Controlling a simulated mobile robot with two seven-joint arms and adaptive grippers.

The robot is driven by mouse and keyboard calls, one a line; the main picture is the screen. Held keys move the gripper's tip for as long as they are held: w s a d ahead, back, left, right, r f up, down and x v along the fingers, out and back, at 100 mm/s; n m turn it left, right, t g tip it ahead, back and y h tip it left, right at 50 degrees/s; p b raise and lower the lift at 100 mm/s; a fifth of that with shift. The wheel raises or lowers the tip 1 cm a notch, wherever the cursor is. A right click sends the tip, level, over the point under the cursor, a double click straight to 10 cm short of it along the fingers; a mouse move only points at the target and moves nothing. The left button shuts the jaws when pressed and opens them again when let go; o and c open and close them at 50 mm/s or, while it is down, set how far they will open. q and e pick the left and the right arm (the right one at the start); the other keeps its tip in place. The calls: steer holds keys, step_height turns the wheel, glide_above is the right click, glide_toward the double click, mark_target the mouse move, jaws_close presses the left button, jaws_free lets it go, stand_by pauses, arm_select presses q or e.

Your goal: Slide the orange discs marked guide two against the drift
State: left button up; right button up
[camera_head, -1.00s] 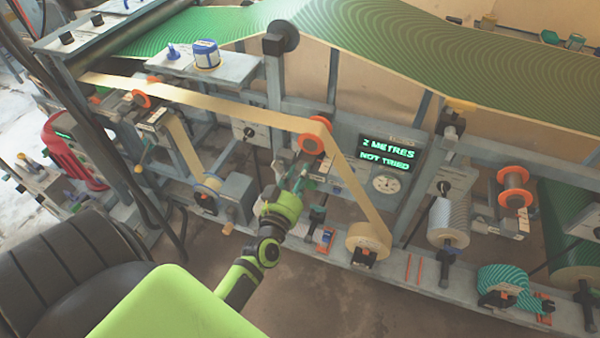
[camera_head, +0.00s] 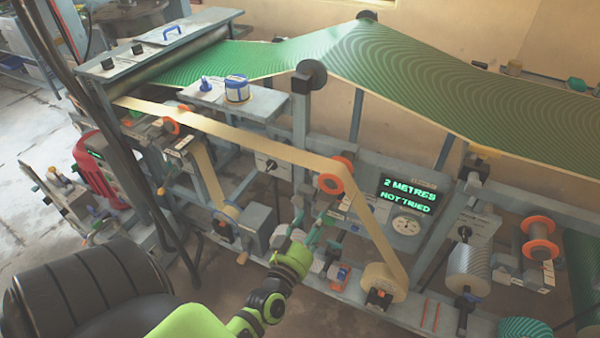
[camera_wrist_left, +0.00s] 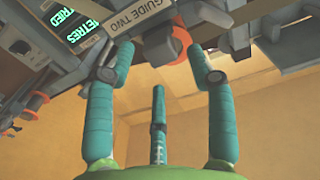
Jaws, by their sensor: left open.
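The orange discs (camera_head: 336,176) sit on a roller in the middle of the head view, with a cream strip bending over them. In the left wrist view, orange disc edges (camera_wrist_left: 181,42) show beside a plate reading GUIDE TWO (camera_wrist_left: 122,30). My left gripper (camera_head: 318,222) is below the discs in the head view, with its teal fingers pointing up. In the wrist view the left gripper (camera_wrist_left: 160,62) is open and empty, its fingertips spread either side of the guide area. I cannot tell whether a fingertip touches it. My right gripper is not in view.
A screen (camera_head: 408,195) reads 2 METRES NOT TRIED, right of the guide. A cream roll (camera_head: 384,284) hangs below. Other orange discs are at left (camera_head: 171,126) and right (camera_head: 540,238). A wide green patterned web (camera_head: 430,85) runs overhead. Floor is open in front.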

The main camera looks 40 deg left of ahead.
arm_select(q)
steer(key=v, duration=0.9)
steer(key=shift+s, duration=0.2)
steer(key=shift+d, duration=0.1)
